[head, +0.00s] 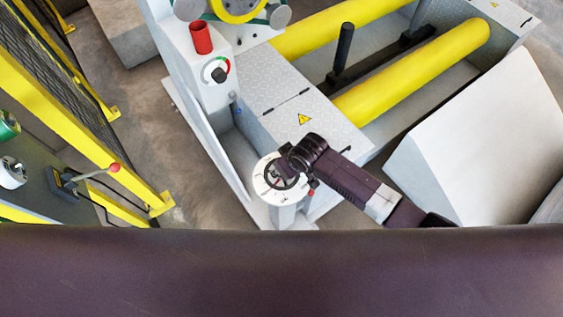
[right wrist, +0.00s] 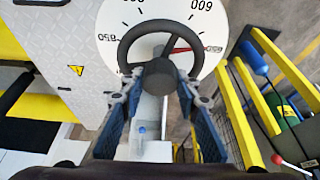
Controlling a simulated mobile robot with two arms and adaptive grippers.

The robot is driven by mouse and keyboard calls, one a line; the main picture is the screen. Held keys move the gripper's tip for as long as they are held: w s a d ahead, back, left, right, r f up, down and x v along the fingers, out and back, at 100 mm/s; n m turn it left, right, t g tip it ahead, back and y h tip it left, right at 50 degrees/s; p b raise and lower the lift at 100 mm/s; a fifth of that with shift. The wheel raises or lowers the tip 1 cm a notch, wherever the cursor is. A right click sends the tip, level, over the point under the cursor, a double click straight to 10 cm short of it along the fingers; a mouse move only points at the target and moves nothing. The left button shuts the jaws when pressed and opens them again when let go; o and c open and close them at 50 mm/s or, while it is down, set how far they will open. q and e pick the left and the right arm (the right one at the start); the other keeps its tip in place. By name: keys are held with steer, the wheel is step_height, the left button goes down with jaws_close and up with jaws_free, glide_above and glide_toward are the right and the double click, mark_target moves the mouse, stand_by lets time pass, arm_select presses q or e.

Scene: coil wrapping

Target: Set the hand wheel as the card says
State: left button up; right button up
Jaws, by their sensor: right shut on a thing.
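The black hand wheel (head: 270,181) sits on a round white dial (head: 261,191) on a post at the front of the machine. In the right wrist view the hand wheel (right wrist: 165,26) fills the middle, with printed numbers on the dial (right wrist: 150,9) around it. A red pointer lies near the right side of the dial; its exact reading is hard to tell. My right gripper (right wrist: 159,84) is shut on the wheel, its fingers either side of the dark hub part; it also shows in the head view (head: 291,163). The card cannot be made out. My left gripper is out of view.
A yellow fence (head: 85,130) stands at the left, with a red-knobbed lever (head: 113,168). A large pale slanted block (head: 470,140) stands at the right.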

steer(key=shift+r+m+p, duration=0.1)
steer(key=shift+m+p, duration=0.25)
steer(key=shift+m, duration=0.15)
steer(key=o, duration=1.2)
steer(key=shift+c, duration=0.2)
steer(key=v, duration=1.2)
steer(key=shift+s+a, duration=0.15)
steer(key=shift+s, duration=0.05)
